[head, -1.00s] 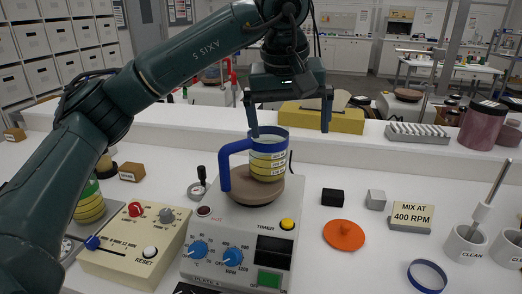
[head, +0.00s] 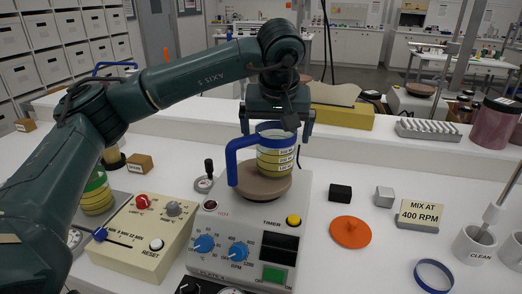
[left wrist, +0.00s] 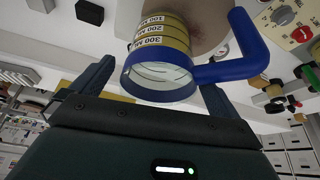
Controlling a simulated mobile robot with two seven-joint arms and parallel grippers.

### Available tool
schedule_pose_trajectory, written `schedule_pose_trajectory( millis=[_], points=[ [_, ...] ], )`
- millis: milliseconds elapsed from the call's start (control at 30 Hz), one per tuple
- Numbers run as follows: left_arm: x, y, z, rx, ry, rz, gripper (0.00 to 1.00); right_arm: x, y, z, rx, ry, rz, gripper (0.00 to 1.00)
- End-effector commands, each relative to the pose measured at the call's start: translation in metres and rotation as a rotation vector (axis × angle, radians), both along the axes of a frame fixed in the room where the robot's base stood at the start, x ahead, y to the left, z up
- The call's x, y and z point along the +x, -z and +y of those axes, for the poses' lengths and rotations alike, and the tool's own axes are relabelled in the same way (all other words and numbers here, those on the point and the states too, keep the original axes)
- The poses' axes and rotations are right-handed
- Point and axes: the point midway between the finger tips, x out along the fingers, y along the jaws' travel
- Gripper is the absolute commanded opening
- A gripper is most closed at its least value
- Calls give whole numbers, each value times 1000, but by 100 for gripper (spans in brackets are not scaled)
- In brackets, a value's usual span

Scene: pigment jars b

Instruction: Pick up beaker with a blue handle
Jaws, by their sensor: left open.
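The beaker (head: 275,158) has a blue rim, a blue handle on its left, and yellow bands with white labels. It stands upright on the brown round top (head: 262,184) of a stirring hot plate. My left gripper (head: 276,127) points down over it, open, with one finger at each side of the rim. In the left wrist view the beaker (left wrist: 158,78) shows between the fingers, its handle to the right; I cannot tell whether a finger touches it. My right gripper is not in view.
A cream control box (head: 140,243) stands left of the hot plate (head: 240,255). To the right lie an orange lid (head: 350,233), black and grey blocks, a "MIX AT 400 RPM" sign (head: 418,215) and a blue ring (head: 433,275). A white ledge runs behind.

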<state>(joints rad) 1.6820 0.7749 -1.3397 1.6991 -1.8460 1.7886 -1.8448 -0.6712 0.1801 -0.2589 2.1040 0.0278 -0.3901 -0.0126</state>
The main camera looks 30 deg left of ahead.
Motion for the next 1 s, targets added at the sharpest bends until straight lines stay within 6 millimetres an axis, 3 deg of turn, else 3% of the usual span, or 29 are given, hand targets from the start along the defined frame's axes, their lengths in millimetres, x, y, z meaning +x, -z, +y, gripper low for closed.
schedule_pose_trajectory(
  millis=[200,433,1000],
  points=[
    [8,21,4,0,-1,0,100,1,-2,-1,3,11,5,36],
    [8,23,4,-1,-1,-1,100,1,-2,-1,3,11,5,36],
    [8,23,4,-1,-1,-1,53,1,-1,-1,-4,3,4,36]
  ],
)
